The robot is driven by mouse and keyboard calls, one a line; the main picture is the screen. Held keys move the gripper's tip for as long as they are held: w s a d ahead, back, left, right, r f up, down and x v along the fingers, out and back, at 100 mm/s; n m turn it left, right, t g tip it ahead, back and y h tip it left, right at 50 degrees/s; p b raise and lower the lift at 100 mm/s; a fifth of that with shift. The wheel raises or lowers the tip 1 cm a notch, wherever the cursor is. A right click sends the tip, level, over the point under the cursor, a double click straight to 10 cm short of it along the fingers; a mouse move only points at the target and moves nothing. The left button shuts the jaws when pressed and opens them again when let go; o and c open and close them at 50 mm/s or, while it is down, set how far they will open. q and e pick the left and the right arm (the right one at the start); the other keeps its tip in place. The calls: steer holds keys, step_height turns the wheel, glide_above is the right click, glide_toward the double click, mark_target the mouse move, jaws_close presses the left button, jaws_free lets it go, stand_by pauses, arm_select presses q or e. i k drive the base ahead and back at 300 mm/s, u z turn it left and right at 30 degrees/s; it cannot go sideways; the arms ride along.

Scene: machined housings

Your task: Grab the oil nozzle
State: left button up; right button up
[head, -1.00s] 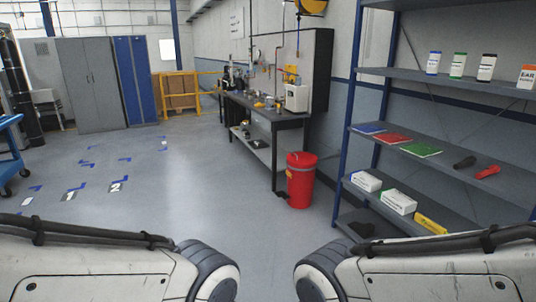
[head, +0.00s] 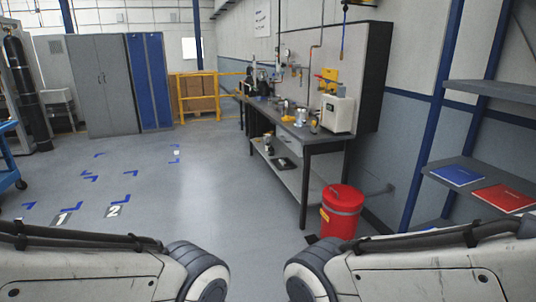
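A workbench (head: 277,128) stands along the right wall, with tools and small items on its top. I cannot make out an oil nozzle for sure among them; the items are too small to tell. A yellow device (head: 328,82) hangs on the bench's back panel, above a white box (head: 336,114). A thin hose with a small fitting hangs near the panel's top edge. My two arms reach in at the bottom left and bottom right, but neither gripper shows.
A red bin (head: 341,212) stands at the bench's near end. Grey shelving (head: 467,171) with a blue book (head: 457,176) and a red book (head: 503,198) is at the right. The floor (head: 210,190) ahead is clear. A yellow railing (head: 201,96) stands at the back.

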mark_target(313, 126)
steer(key=u, duration=0.1)
steer(key=i, duration=4.9)
steer(key=z, duration=0.1)
